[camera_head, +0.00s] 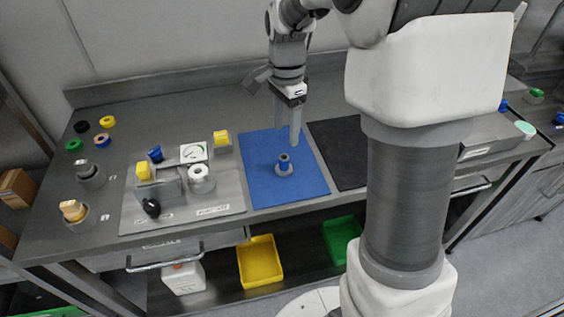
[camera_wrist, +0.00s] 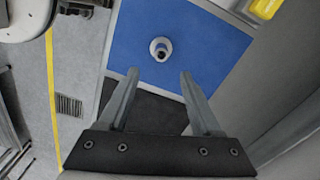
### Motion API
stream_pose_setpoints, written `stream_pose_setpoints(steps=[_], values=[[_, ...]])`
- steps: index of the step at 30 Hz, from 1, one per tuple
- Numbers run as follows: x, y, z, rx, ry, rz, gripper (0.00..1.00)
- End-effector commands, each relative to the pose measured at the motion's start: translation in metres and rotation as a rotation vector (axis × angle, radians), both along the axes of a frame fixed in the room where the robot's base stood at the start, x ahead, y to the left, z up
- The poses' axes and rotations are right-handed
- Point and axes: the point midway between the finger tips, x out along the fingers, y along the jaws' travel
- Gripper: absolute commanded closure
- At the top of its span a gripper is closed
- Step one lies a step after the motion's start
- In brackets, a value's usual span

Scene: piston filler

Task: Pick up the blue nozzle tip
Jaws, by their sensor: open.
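A small nozzle-shaped piece (camera_head: 284,165) stands upright on the blue mat (camera_head: 313,182) in the head view. It has a wide pale grey base and a narrower blue-grey upper tube. In the wrist view the piece (camera_wrist: 161,49) is seen from above as a pale ring with a dark centre. My gripper (camera_head: 287,131) is open and empty, pointing down above the mat, higher than the piece and apart from it. In the wrist view my gripper (camera_wrist: 159,75) has its fingers spread, with the piece just beyond the fingertips, roughly centred between them.
A black mat (camera_head: 338,143) lies to the right. Coloured rings and two pegged pieces sit at far left. Yellow (camera_head: 260,262) and green (camera_head: 341,239) bins are below.

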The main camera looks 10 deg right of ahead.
Motion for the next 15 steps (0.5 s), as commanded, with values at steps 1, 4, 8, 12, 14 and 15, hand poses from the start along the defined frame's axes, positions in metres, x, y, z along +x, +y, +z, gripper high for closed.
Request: stream_pose_setpoints(steps=[1, 4, 8, 12, 14, 15], values=[[-0.001, 0.000, -0.015, 0.000, 0.005, 0.000, 0.35], [-0.001, 0.000, -0.034, 0.000, 0.004, 0.000, 0.35], [-0.001, 0.000, -0.050, 0.001, 0.001, 0.001, 0.35], [0.000, 0.000, -0.057, 0.000, 0.001, 0.001, 0.35], [0.000, 0.001, -0.062, 0.000, 0.002, 0.001, 0.35], [-0.001, 0.001, -0.068, 0.000, 0.003, 0.002, 0.35]])
